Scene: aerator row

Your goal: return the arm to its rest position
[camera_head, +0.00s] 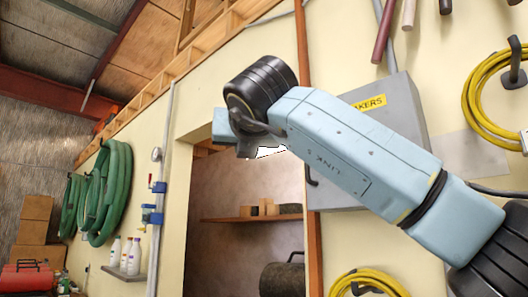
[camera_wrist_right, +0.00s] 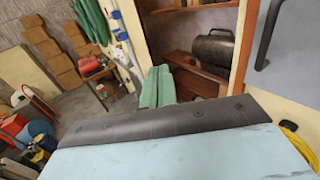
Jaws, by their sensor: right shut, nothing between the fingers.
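My right arm crosses the head view from the lower right to the upper middle, raised in front of the wall and a doorway. Its pale blue link and black joints are plain, but the fingers cannot be made out there. In the right wrist view my right gripper (camera_wrist_right: 158,87) shows as two green fingers side by side beyond the dark edge of the hand. They are shut with nothing between them. My left gripper is in neither view.
A grey cabinet (camera_head: 402,104) with a yellow label is on the wall behind my arm. Green hoses (camera_head: 108,192) and a bottle shelf (camera_head: 124,272) are at the left. Yellow cable coils (camera_head: 480,90) hang at the right. A dark canister (camera_wrist_right: 212,55) sits in the alcove.

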